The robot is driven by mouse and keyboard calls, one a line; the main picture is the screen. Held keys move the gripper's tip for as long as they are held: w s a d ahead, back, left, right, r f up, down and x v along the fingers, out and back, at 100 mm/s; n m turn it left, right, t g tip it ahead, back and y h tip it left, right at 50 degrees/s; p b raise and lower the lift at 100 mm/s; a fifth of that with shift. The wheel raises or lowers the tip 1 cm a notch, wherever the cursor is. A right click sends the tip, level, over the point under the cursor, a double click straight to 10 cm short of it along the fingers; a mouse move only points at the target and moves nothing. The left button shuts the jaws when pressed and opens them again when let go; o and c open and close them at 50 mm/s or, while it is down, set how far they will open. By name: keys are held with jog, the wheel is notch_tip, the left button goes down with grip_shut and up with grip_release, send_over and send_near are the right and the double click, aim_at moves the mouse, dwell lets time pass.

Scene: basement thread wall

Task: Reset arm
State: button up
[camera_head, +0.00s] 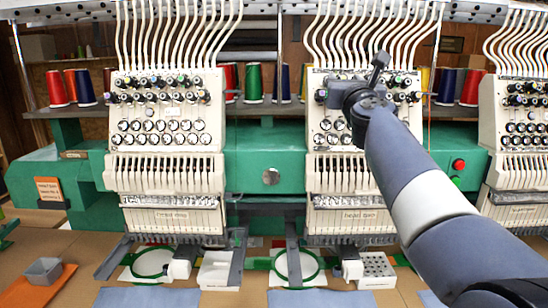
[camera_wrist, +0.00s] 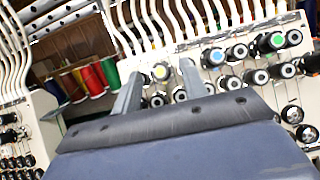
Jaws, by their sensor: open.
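My gripper (camera_wrist: 158,78) shows in the wrist view with its two grey fingers apart and nothing between them. In the head view my arm reaches up from the lower right, and my gripper (camera_head: 378,65) is raised in front of the upper part of the middle embroidery head (camera_head: 350,175). The gripper looks small and dark there, and its finger gap is hard to make out. In the wrist view the tensioner knobs (camera_wrist: 240,52) of a head lie behind and right of the fingers. I cannot tell how far the fingers are from them.
The left embroidery head (camera_head: 165,175) and right head (camera_head: 515,150) flank the middle one on a green machine beam (camera_head: 265,155). Thread spools (camera_head: 57,90) stand on a shelf behind. Below are green hoops (camera_head: 296,266), a white bin (camera_head: 218,270), a grid tray (camera_head: 376,270) and a grey box (camera_head: 43,271).

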jog(key=m+h+p, duration=0.1)
jog(key=m+h, duration=0.1)
jog(key=m, duration=0.1)
jog(key=m+g+h+p, duration=0.1)
jog(key=m+h+p, duration=0.1)
jog(key=m, duration=0.1)
jog(key=a+m+g+h+p, duration=0.1)
jog(key=m+h+p, duration=0.1)
jog(key=m, duration=0.1)
jog(key=shift+r, duration=0.35)
jog(key=m+g+h+p, duration=0.1)
jog(key=m+p, duration=0.1)
jog(key=m+g+p, duration=0.1)
jog(key=m+p, duration=0.1)
jog(key=shift+w+m+h, duration=0.1)
jog(key=shift+m+h, duration=0.2)
jog(key=shift+h, duration=0.1)
jog(key=shift+m+p, duration=0.3)
jog(key=shift+p, duration=0.15)
jog(key=shift+f+h, duration=0.15)
jog(key=shift+h, duration=0.15)
